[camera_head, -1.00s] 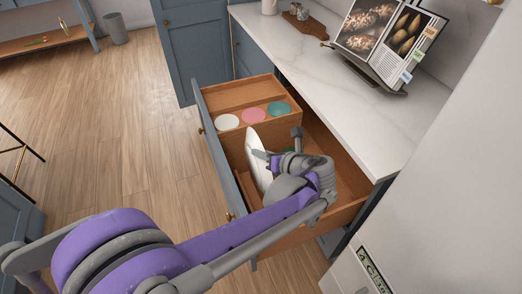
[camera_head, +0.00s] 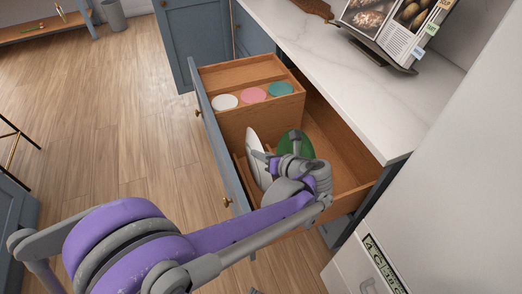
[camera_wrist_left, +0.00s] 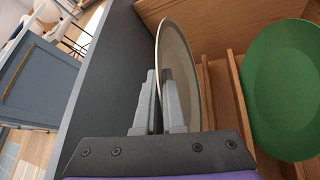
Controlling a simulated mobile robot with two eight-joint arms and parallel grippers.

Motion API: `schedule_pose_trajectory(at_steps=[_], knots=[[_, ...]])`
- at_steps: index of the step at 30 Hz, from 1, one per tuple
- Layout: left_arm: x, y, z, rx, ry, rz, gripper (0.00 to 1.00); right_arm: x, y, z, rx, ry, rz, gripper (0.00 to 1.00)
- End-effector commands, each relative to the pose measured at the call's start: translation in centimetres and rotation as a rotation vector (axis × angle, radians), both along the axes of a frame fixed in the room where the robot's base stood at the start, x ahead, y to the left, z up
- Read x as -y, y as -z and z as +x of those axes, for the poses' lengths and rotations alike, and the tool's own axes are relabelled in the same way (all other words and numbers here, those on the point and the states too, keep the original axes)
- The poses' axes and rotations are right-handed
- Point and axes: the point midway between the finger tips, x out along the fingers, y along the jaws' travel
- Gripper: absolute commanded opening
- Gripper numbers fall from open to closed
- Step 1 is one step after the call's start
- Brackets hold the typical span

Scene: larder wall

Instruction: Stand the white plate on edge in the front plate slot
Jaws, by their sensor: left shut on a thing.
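The white plate (camera_head: 254,152) is on edge, nearly upright, inside the open drawer near its front panel. In the left wrist view the plate (camera_wrist_left: 180,60) shows nearly edge-on between the fingers. My left gripper (camera_head: 275,166) is shut on the plate; its fingers (camera_wrist_left: 158,100) also show in the left wrist view. Wooden slot rails (camera_wrist_left: 220,100) run beside the plate, on the side toward the green plate. The plate's lower edge is hidden, so I cannot tell whether it sits in the front slot. My right gripper is not in view.
A green plate (camera_head: 299,143) stands tilted farther in; it shows in the left wrist view (camera_wrist_left: 285,90). A wooden box with white (camera_head: 225,102), pink (camera_head: 254,95) and teal (camera_head: 281,89) discs fills one drawer end. The countertop (camera_head: 350,95) overhangs the drawer's back.

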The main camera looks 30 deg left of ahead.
Motion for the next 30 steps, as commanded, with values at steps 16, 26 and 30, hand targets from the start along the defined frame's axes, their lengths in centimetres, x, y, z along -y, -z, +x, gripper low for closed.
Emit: schedule_pose_trajectory(at_steps=[16, 26, 30], knots=[[0.0, 4.8, 0.0, 0.0, 0.001, 0.002, 0.0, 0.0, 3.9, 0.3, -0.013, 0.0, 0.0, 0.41], [0.0, 5.3, 0.0, 0.0, 0.001, 0.002, 0.0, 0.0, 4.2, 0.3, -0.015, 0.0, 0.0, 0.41], [0.0, 5.2, 0.0, 0.0, 0.001, 0.002, 0.0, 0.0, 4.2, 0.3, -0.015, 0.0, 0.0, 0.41]])
